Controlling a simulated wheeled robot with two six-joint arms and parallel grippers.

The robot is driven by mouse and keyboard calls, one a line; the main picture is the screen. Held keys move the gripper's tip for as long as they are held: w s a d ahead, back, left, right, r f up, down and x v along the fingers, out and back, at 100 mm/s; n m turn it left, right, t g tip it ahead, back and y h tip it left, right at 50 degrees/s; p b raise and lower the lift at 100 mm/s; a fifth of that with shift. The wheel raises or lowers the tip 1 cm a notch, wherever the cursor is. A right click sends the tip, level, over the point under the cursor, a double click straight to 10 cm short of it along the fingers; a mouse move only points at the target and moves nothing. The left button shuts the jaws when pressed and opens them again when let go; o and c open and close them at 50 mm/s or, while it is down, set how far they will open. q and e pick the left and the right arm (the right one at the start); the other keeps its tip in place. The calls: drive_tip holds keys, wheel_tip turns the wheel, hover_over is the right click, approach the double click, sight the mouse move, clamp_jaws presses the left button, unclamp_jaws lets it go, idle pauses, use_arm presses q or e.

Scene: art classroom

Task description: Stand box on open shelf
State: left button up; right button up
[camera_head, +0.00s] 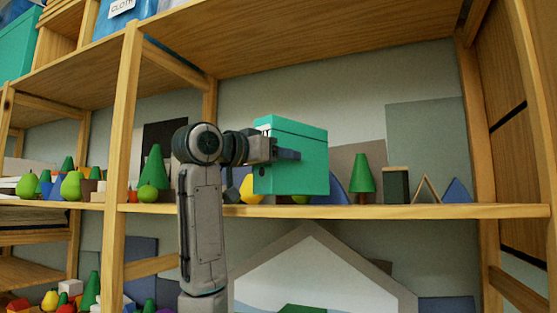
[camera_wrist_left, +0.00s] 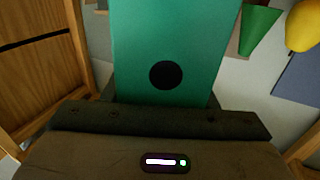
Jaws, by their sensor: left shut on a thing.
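A green box (camera_head: 300,165) is held by my left gripper (camera_head: 282,155) in front of the open shelf (camera_head: 400,211), in the head view. The box looks roughly upright, with its lower edge near the level of the shelf board. I cannot tell whether it touches the board. In the left wrist view the green box (camera_wrist_left: 165,35) fills the top middle and shows a black round spot. The gripper's fingers are mostly hidden. My right gripper is not in view.
On the shelf stand a green cone (camera_head: 362,174), a dark block (camera_head: 396,186), a wooden triangle (camera_head: 427,189) and a blue triangle (camera_head: 457,191) to the right. A yellow object (camera_head: 251,190) is partly hidden by the box. A wooden post (camera_head: 128,130) rises at the left.

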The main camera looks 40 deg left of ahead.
use_arm(q)
drive_tip(key=shift+w+a+f+p, duration=0.1)
drive_tip(key=shift+a+f+p, duration=0.05)
drive_tip(key=shift+f, duration=0.3)
drive_tip(key=shift+w+a+f+p, duration=0.1)
drive_tip(key=shift+f+p, duration=0.05)
drive_tip(key=shift+f, duration=0.5)
drive_tip(key=shift+s+d, duration=0.1)
drive_tip(key=shift+s, duration=0.05)
drive_tip(key=shift+d+f, duration=0.1)
drive_tip(key=o, duration=0.9)
drive_tip(key=shift+c, duration=0.2)
drive_tip(key=o, duration=0.3)
drive_tip(key=shift+o, duration=0.2)
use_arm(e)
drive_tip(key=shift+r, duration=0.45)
